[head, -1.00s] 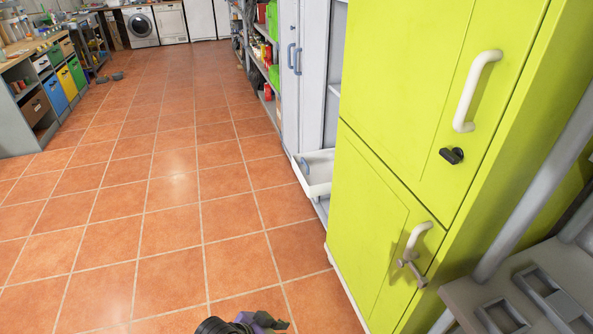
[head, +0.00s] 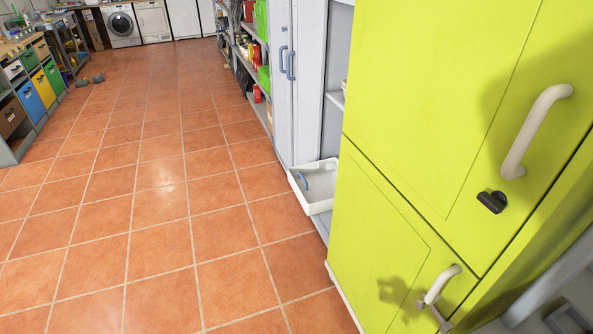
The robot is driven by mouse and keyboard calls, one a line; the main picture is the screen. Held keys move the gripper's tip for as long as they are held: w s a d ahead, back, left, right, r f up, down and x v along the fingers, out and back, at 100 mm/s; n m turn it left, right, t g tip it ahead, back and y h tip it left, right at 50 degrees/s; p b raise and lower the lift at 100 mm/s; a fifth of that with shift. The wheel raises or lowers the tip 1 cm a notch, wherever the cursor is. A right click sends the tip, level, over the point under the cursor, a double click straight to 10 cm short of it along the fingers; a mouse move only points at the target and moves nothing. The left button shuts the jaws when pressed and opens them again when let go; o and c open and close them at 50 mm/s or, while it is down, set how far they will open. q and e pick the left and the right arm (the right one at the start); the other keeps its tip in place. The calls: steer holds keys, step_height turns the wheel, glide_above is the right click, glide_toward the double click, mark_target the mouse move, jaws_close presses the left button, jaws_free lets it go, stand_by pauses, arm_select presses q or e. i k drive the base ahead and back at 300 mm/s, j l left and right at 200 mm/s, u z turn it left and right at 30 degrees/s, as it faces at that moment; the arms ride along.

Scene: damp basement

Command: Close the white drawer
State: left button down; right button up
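The white drawer (head: 318,200) sticks out into the aisle from the low part of a grey-white cabinet, just past the yellow-green cabinet. It is pulled open, and a blue-grey handle shows at its left front. Its right part is hidden behind the yellow-green cabinet. Neither of my grippers shows in the head view now.
The tall yellow-green cabinet (head: 400,150) fills the right side close by, with pale handles sticking out. A grey-white cabinet (head: 296,80) and stocked shelves line the right farther on. A workbench (head: 25,85) stands far left. The tiled floor (head: 150,220) is clear.

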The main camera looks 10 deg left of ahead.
mark_target(313, 183)
steer(key=i+j+z, duration=0.15)
steer(key=i+j, duration=0.55)
steer(key=i, duration=0.25)
steer(key=i+j+z, duration=0.15)
steer(key=i+j, duration=0.65)
steer(key=i, duration=0.1)
